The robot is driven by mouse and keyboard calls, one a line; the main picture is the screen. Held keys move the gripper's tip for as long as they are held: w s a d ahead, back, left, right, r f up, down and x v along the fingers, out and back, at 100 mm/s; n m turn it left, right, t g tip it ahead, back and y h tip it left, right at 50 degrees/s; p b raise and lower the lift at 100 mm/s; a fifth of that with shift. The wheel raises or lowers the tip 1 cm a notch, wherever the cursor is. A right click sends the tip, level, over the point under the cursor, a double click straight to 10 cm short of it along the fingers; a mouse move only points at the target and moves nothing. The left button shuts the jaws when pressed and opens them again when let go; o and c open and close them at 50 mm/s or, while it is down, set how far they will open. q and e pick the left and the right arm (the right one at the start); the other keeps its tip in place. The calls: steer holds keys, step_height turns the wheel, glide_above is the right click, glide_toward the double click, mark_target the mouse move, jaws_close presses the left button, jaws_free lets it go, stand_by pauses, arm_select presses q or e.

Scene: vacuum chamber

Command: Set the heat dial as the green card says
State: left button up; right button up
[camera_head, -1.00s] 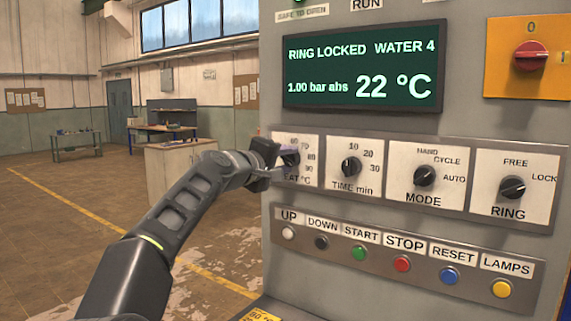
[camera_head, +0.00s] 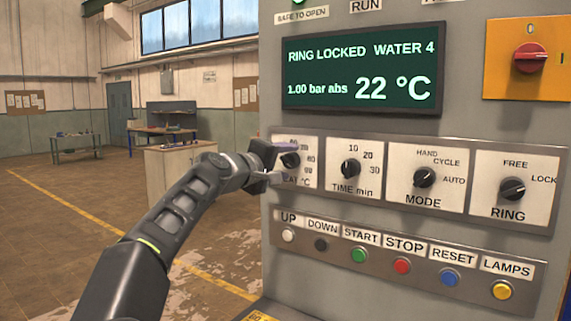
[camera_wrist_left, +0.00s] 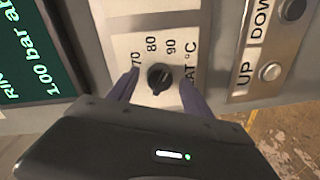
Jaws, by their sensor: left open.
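The heat dial is a small black knob (camera_head: 291,160) on a white plate at the left end of the dial row. In the left wrist view the knob (camera_wrist_left: 160,78) shows with the marks 70, 80 and 90 around it. Its exact setting is hard to read. My left gripper (camera_head: 284,163) is open at the dial. Its purple fingers (camera_wrist_left: 158,88) stand on either side of the knob, with gaps showing beside it. No green card is in view. My right gripper is not in view.
The display (camera_head: 362,72) reads RING LOCKED, WATER 4, 1.00 bar abs, 22 °C. The time (camera_head: 350,168), mode (camera_head: 424,176) and ring (camera_head: 512,189) dials lie to the right. A button row runs below.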

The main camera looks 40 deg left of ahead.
arm_select(q)
steer(key=s+b, duration=0.2)
steer(key=s, duration=0.5)
steer(key=shift+s+d+r, duration=0.2)
steer(key=shift+d, duration=0.05)
